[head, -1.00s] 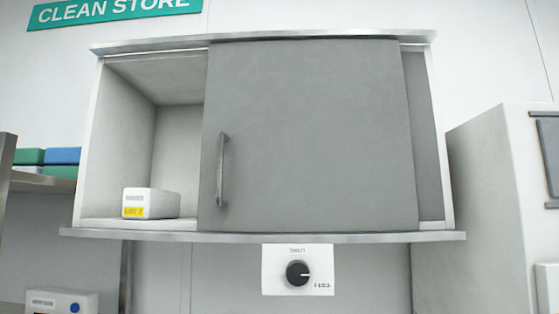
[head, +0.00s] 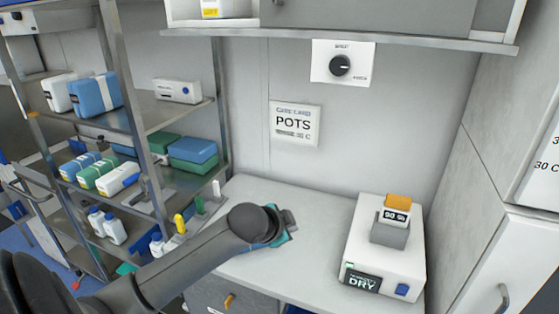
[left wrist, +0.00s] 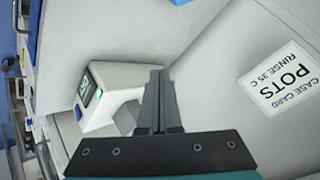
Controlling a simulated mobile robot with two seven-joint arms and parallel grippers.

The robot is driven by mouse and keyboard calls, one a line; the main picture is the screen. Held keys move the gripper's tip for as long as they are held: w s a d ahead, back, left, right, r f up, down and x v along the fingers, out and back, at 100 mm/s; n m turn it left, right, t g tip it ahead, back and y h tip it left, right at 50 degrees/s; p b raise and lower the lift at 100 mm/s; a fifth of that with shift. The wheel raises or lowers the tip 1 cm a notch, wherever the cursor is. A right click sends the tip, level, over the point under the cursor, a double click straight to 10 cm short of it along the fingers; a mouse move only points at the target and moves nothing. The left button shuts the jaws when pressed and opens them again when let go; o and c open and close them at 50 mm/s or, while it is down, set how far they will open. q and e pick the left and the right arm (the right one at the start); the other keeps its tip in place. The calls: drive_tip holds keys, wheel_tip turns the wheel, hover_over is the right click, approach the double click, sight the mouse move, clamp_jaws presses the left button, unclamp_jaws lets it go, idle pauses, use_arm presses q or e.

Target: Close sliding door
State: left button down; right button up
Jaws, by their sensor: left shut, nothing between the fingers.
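The grey sliding door (head: 370,15) of the wall cabinet shows only by its lower part at the top of the head view. The lower end of its handle (head: 278,2) is just in sight at the top edge. Left of the door the cabinet is open, and a white box with a yellow label (head: 226,8) sits there. My left gripper (head: 290,222) is over the white counter, well below the cabinet and apart from the door. In the left wrist view its fingers (left wrist: 156,80) are together and empty. My right gripper is not in view.
A white device (head: 385,255) stands on the counter (head: 325,212) at right. A dial panel (head: 342,64) and a POTS sign (head: 294,124) are on the wall. A loaded metal rack (head: 150,112) stands left. The space before the wall below the cabinet is clear.

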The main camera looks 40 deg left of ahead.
use_arm(q)
drive_tip(key=w+a+r+m+t+p, duration=0.1)
drive_tip(key=w+a+r+m+t, duration=0.1)
drive_tip(key=r, duration=1.3)
drive_tip(key=w+a+r+m+t+p, duration=0.1)
drive_tip(key=w+a+r+m+t, duration=0.15)
drive_tip(key=r, duration=1.25)
drive_tip(key=s+d+r+m+t+p, duration=0.1)
drive_tip(key=s+r+m, duration=0.15)
drive_tip(key=r, duration=0.45)
drive_tip(key=s+d+r+m+t+y, duration=0.1)
drive_tip(key=s+r, duration=0.3)
drive_tip(key=r, duration=0.3)
drive_tip(key=s+d+r+m+t+p, duration=0.1)
drive_tip(key=s+r+t, duration=0.15)
drive_tip(key=r, duration=0.45)
drive_tip(key=w+a+p, duration=0.4)
drive_tip(key=w+p, duration=0.1)
drive_tip(key=w, duration=0.3)
drive_tip(key=shift+a+g, duration=0.35)
drive_tip(key=shift+g, duration=0.05)
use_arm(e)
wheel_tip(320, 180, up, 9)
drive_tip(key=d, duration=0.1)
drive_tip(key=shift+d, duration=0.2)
use_arm(q)
drive_tip(key=shift+s+r, duration=0.1)
drive_tip(key=shift+r, duration=0.05)
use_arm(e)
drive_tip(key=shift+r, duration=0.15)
